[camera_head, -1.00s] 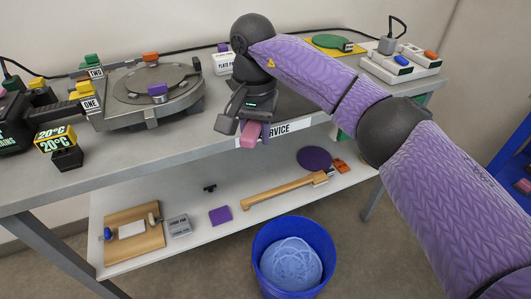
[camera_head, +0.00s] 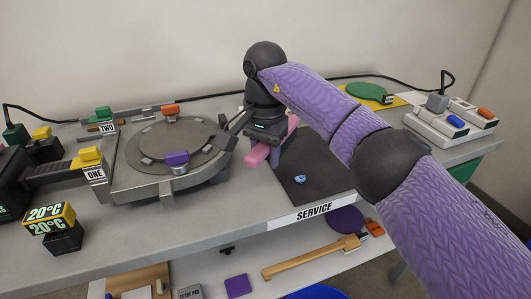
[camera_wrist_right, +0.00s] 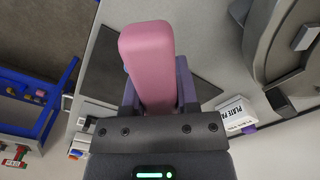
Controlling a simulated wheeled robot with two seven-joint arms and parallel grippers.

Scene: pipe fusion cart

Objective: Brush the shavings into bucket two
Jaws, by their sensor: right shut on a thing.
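My right gripper (camera_head: 275,145) is shut on a pink block-shaped tool, likely the brush (camera_head: 258,155), over the left part of a dark mat (camera_head: 318,183) on the bench. In the right wrist view the pink tool (camera_wrist_right: 150,65) sits between my right gripper's fingers (camera_wrist_right: 160,95). A small blue curl of shavings (camera_head: 300,180) lies on the mat, to the right of the brush and apart from it. Only the rim of a blue bucket (camera_head: 316,293) shows at the bottom edge; no number on it is visible. My left gripper is not in view.
A round grey plate machine (camera_head: 165,145) with purple and orange blocks stands left of the mat. A SERVICE label (camera_head: 314,211) marks the bench's front edge. A socket strip (camera_head: 452,122) sits at the right. A lower shelf (camera_head: 330,270) holds a wooden-handled tool.

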